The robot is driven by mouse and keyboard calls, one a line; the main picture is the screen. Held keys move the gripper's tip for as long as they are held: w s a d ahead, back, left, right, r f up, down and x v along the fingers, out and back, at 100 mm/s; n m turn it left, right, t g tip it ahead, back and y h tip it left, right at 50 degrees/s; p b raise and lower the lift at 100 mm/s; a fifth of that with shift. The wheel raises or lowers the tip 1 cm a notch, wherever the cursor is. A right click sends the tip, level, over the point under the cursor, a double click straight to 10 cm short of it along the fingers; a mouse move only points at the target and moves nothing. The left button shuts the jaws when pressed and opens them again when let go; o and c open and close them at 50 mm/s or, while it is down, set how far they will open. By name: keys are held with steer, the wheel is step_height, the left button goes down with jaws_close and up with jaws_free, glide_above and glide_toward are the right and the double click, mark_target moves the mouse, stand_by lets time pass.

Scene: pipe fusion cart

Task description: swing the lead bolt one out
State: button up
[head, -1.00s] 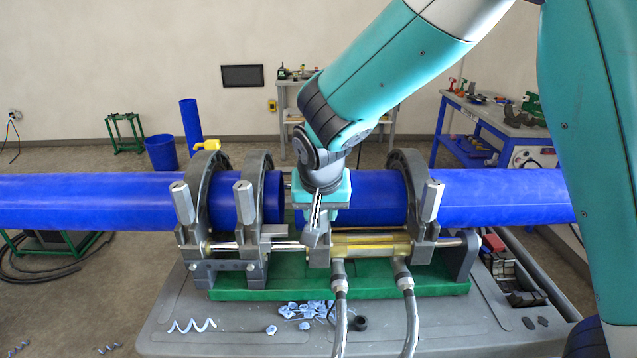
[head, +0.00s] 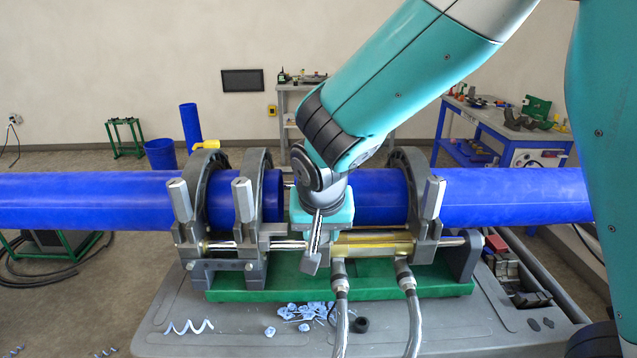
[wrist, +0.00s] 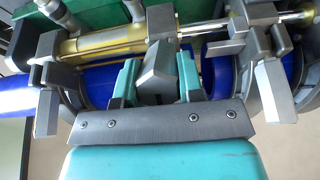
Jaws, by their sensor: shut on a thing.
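My gripper (head: 325,208) is at the machine's middle, between the left clamp pair and the right clamp. In the wrist view its teal fingers (wrist: 156,80) are shut on a grey bolt head (wrist: 157,72). In the head view this clamp bolt (head: 314,246) leans outward toward the front, its foot near the guide rod. Three other clamp bolts, two at left (head: 182,205) (head: 246,203) and one at right (head: 432,200), stand upright at their clamps. My wrist hides the clamp behind the held bolt.
A yellow cylinder (head: 370,246) and two hoses (head: 408,310) lie right of the bolt. Blue shavings (head: 303,311) lie on the grey cart top (head: 240,340).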

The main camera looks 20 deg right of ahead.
steer(key=shift+s+f, duration=0.1)
steer(key=shift+s+a+f+b, duration=0.3)
steer(key=shift+s+f+b, duration=0.5)
steer(key=shift+f, duration=0.15)
steer(key=shift+s+a+f+b, duration=0.2)
steer(key=shift+s+f+b, duration=0.45)
steer(key=shift+f+b, duration=0.3)
steer(key=shift+s+a+f+b, duration=0.1)
steer(key=shift+s+f+b, duration=0.15)
steer(key=shift+f+b, duration=0.3)
steer(key=shift+s+a+f+b, duration=0.1)
steer(key=shift+s+f+b, duration=0.1)
steer(key=shift+f+b, duration=0.3)
steer(key=shift+f, duration=0.1)
